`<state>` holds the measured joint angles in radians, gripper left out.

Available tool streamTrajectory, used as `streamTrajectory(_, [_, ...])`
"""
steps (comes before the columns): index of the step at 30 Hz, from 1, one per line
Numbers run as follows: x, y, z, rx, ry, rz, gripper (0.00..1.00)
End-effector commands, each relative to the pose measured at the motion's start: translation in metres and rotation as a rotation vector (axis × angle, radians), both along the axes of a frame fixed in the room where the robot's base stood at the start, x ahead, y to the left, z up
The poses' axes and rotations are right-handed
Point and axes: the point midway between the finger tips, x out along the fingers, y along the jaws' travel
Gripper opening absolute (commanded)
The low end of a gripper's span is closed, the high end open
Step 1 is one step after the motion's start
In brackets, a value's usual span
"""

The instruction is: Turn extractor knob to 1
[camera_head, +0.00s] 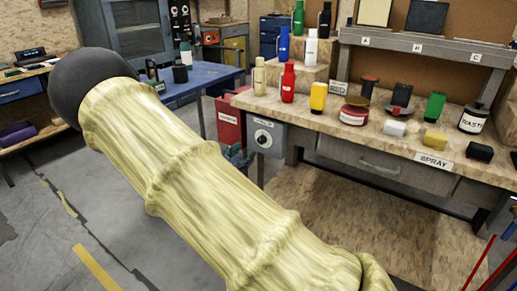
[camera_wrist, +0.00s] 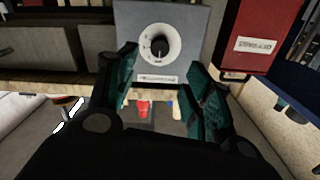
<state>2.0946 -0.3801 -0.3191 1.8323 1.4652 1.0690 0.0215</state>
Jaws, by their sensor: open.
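The extractor knob (camera_head: 262,138) is a round black knob on a pale dial, on the front of a grey box (camera_head: 272,152) at the left end of the workbench. In the wrist view, which looks upside down, the knob (camera_wrist: 159,47) sits on its white dial (camera_wrist: 146,60), with a label strip (camera_wrist: 158,79) below it. The dial marks are too small to read. My gripper (camera_wrist: 164,62) is open, with its teal-padded fingers to either side of the knob in the picture. The knob is apart from the fingers.
A blue table (camera_head: 187,80) stands behind. Open floor lies at the left.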

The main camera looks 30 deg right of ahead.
Motion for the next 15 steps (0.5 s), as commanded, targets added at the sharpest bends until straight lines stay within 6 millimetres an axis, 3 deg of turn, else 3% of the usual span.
streamTrajectory(15, [0.028,-0.069,0.0,-0.001,0.0,-0.001,0.51])
